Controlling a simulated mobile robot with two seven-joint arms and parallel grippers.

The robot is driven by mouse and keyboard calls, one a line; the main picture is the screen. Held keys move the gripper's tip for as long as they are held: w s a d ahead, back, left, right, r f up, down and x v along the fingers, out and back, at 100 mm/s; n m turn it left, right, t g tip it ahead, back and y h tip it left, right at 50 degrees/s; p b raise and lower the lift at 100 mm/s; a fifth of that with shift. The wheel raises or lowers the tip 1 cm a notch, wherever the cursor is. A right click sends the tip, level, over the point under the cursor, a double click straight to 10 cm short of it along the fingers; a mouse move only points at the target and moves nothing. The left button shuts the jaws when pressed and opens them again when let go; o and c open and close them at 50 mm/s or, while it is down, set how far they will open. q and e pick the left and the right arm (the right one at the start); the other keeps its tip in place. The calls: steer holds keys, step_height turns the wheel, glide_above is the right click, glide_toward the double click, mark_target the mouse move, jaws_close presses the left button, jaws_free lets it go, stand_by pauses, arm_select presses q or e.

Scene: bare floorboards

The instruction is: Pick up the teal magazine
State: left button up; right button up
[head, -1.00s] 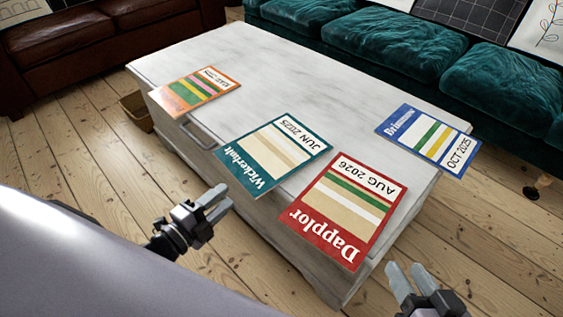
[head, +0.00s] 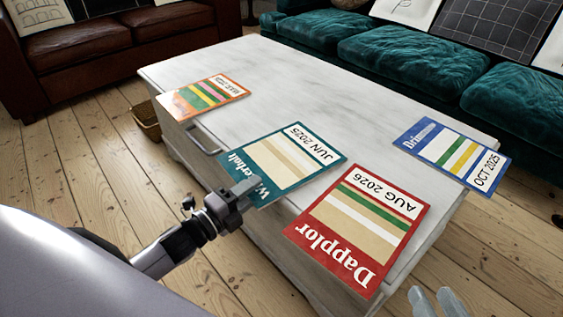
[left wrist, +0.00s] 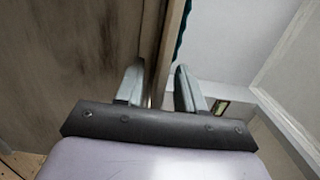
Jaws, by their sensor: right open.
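The teal magazine (head: 290,152), marked JUN 2025, lies flat on the white coffee table (head: 300,85), its near corner jutting past the front edge. My left gripper (head: 244,188) is at that near corner, and its fingers cover part of the title in the head view. In the left wrist view, its two fingers (left wrist: 158,85) stand apart, with a thin teal edge (left wrist: 182,45) showing just beyond them. Whether the fingers touch the magazine is not clear. My right gripper (head: 437,302) is open and empty at the bottom right, partly cut off.
A red magazine (head: 360,225) lies close to the right of the teal one, also overhanging. An orange magazine (head: 207,96) lies at the left and a blue one (head: 455,152) at the right. A drawer handle (head: 203,139) sticks out below the tabletop. Sofas stand behind.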

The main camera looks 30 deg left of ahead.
arm_select(q)
steer(key=shift+w+d, duration=0.1)
steer(key=shift+w, duration=0.25)
jaws_close()
steer(key=shift+r, duration=0.15)
